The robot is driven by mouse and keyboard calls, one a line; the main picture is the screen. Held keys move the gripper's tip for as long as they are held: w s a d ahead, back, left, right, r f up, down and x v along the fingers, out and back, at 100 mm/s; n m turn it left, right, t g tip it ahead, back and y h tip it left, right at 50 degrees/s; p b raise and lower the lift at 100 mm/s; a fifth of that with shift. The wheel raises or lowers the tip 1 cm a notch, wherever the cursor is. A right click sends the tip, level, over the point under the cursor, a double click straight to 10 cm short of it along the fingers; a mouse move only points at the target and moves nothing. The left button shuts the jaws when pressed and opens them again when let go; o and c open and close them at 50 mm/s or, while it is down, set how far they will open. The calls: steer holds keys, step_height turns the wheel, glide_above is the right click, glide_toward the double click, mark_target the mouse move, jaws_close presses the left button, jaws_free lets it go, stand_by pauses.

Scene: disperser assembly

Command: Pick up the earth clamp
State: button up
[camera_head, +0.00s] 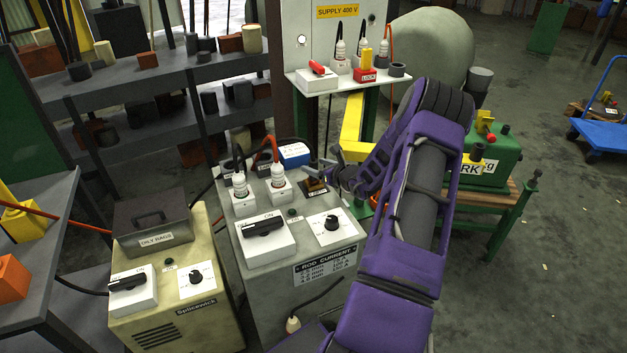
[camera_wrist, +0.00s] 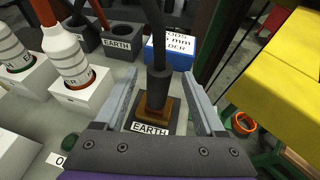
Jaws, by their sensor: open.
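The earth clamp (camera_wrist: 157,84) shows in the wrist view as a dark upright grip with a brown block at its foot and a dark cable rising from its top. It sits on a dark block labelled EARTH (camera_wrist: 150,130). In the head view the brown part of the clamp (camera_head: 315,184) is small, on top of the rod current cabinet (camera_head: 300,250). My gripper (camera_wrist: 156,80) is open, with one finger on the left of the clamp and one on the right. Gaps show between the fingers and the clamp. The gripper also shows in the head view (camera_head: 331,178).
White sockets with plugs (camera_wrist: 70,62) stand left of my gripper. Another EARTH block (camera_wrist: 118,42) and a blue box (camera_wrist: 168,52) lie behind it. A yellow beam (camera_wrist: 285,80) rises on the right. A switch box (camera_head: 264,238) stands at the cabinet's front.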

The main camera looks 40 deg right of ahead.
steer(key=x, duration=0.4)
steer(key=shift+w+r, duration=0.15)
steer(key=shift+w, duration=0.15)
steer(key=shift+c, duration=0.4)
jaws_close()
stand_by(0.7)
steer(key=shift+r, duration=0.1)
